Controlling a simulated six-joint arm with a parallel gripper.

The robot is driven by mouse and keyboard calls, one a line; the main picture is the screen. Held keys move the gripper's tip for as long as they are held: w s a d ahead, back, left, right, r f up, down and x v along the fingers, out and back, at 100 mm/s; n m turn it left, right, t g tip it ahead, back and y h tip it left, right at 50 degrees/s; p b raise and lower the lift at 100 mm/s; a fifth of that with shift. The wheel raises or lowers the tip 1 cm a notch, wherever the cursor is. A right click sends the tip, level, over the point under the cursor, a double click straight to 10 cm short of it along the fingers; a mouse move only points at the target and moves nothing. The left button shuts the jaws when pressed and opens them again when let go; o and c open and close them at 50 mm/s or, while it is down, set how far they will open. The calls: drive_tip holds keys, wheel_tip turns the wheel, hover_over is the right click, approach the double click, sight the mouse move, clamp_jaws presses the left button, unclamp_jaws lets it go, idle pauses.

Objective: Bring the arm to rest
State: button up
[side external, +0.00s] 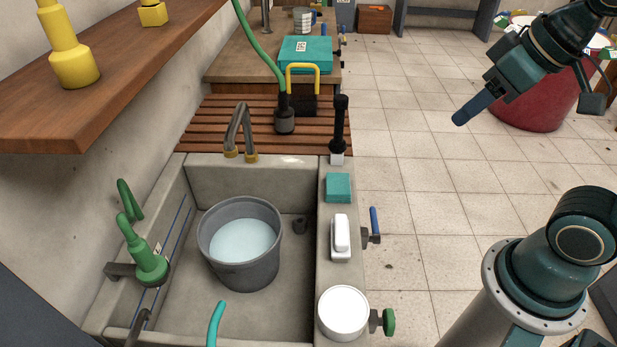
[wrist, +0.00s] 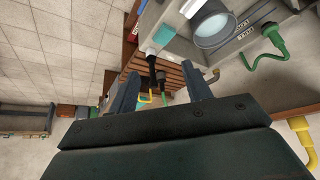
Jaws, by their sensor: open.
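My gripper (side external: 468,110) hangs in the air at the upper right of the side external view, over the tiled floor and well to the right of the sink. Its blue finger points down and to the left and touches nothing. In the wrist view, the two fingers of my gripper (wrist: 160,84) stand apart with nothing between them. The gripper is open and empty. In the side external view the fingers overlap, so the gap does not show there.
A stone sink (side external: 250,176) holds a grey bucket (side external: 240,270) of water. A teal sponge (side external: 338,187), a white brush (side external: 340,237) and a white round tub (side external: 343,312) sit on its right rim. A red tub (side external: 540,108) stands behind my gripper. Open floor lies between.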

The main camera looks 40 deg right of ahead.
drive_tip(key=shift+s+f, duration=0.35)
drive_tip(key=shift+s, duration=0.25)
drive_tip(key=shift+s+f, duration=0.35)
drive_tip(key=shift+s, duration=0.2)
idle(0.5)
